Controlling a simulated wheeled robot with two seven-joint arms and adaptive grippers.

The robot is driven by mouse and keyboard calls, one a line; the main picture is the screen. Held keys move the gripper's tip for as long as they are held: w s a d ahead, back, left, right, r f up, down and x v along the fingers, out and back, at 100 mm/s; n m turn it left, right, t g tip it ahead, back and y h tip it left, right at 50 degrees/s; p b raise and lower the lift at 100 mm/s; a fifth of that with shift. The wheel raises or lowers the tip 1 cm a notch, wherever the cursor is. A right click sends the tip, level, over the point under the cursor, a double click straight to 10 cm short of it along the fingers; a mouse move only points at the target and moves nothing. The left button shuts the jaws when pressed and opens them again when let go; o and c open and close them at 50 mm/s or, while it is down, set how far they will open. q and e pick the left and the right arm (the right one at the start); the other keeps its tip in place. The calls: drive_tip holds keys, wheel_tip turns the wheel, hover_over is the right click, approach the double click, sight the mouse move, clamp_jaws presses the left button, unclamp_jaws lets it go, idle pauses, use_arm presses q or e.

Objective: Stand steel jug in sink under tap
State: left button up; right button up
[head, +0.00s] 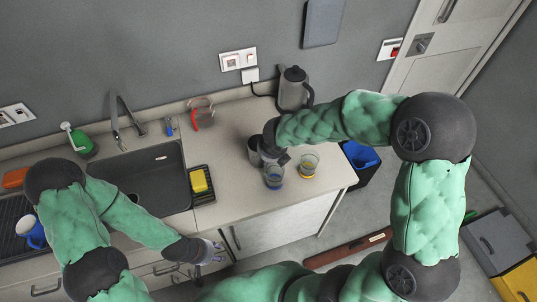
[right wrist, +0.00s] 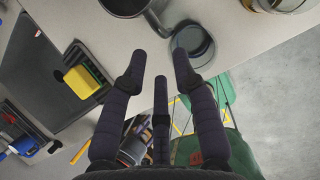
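The steel jug (head: 254,151) stands on the counter right of the sink, partly hidden by my right gripper in the head view. Its dark round body (right wrist: 122,6) and handle show at the top edge of the right wrist view. My right gripper (right wrist: 158,70) is open and empty, its fingers apart from the jug. The dark sink (head: 150,178) lies left of the jug, with the curved tap (head: 116,115) behind it. My left gripper (head: 211,251) is at the counter's front edge, fingers apart, empty.
Two glasses, a bluish one (head: 273,176) and one with yellow (head: 308,165), stand close right of the jug. A yellow sponge (head: 198,181) sits in a black caddy by the sink. A kettle (head: 293,89) and a red-trimmed glass jug (head: 201,114) stand at the back.

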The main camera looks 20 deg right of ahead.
drive_tip(key=shift+n, duration=0.7)
drive_tip(key=b+x, duration=0.1)
drive_tip(key=x, duration=0.4)
drive_tip(key=b+x, duration=0.2)
drive_tip(key=x, duration=0.3)
drive_tip(key=shift+a+f+b, duration=0.2)
drive_tip(key=shift+f+b, duration=0.1)
drive_tip(key=shift+f, duration=0.15)
clamp_jaws()
